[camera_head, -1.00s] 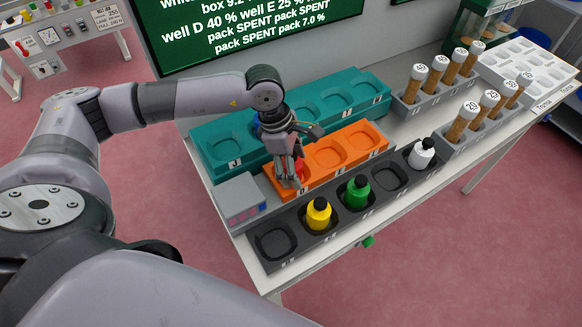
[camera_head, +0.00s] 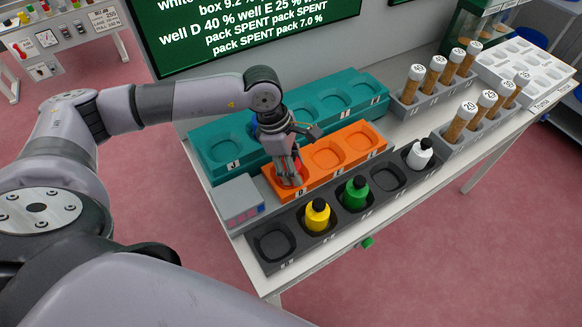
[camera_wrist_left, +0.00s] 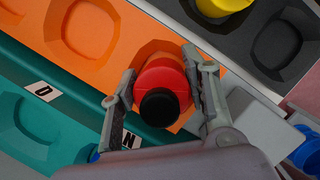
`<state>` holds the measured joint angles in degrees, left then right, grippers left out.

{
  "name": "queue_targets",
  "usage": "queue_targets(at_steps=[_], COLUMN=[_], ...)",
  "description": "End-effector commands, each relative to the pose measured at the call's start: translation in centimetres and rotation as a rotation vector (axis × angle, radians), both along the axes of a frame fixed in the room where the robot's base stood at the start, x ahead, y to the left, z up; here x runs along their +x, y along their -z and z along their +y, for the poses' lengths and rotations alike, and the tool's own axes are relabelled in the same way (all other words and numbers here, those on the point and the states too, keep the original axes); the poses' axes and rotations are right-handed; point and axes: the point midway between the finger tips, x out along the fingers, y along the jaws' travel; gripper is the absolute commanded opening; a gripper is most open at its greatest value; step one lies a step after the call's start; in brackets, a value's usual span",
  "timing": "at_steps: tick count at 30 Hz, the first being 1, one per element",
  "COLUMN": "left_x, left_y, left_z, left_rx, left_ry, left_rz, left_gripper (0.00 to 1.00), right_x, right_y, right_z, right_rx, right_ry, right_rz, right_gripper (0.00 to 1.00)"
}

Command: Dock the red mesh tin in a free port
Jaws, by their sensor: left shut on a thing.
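The red tin (camera_wrist_left: 160,80), a red round body with a black cap, is between the fingers of my left gripper (camera_wrist_left: 162,100) in the wrist view. In the head view the left gripper (camera_head: 288,180) points down at the left end of the orange block (camera_head: 318,179). Only a little of the red tin (camera_head: 300,172) shows there, behind the fingers. The tin is over or in the leftmost orange port; how deep it sits is hidden. The other two orange ports (camera_head: 327,154) are empty. My right gripper is not in view.
The dark tray (camera_head: 325,232) in front holds a yellow bottle (camera_head: 317,214), a green bottle (camera_head: 356,192) and a white bottle (camera_head: 421,154); two of its wells are empty. The teal tray (camera_head: 225,177) behind has empty wells. A grey box (camera_head: 238,199) stands left of the orange block.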

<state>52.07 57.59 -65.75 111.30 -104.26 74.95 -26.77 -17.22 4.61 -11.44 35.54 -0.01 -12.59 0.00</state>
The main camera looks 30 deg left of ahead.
Motion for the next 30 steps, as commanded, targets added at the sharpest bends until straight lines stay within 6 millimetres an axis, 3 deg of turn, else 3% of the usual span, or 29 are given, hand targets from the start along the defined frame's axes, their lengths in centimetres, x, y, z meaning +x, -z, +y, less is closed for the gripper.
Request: queue_targets(at_steps=[5,11,24,30], left_x=[0.1,0.1,0.2,0.1], left_y=[-0.6,-2.9,-13.4,-17.2], left_z=[0.0,0.0,-0.1,-0.1], left_rx=[-0.001,-0.001,-0.002,-0.002], left_ry=[-0.001,0.002,0.001,0.002], left_rz=[-0.003,-0.006,-0.007,-0.005], left_gripper=[0.09,0.09,0.09,0.09], right_x=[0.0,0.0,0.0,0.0], right_y=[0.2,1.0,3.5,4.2], right_z=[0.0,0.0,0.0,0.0], right_rx=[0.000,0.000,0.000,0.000], right_ry=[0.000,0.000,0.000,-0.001], right_rz=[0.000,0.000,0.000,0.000], right_gripper=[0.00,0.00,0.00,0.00])
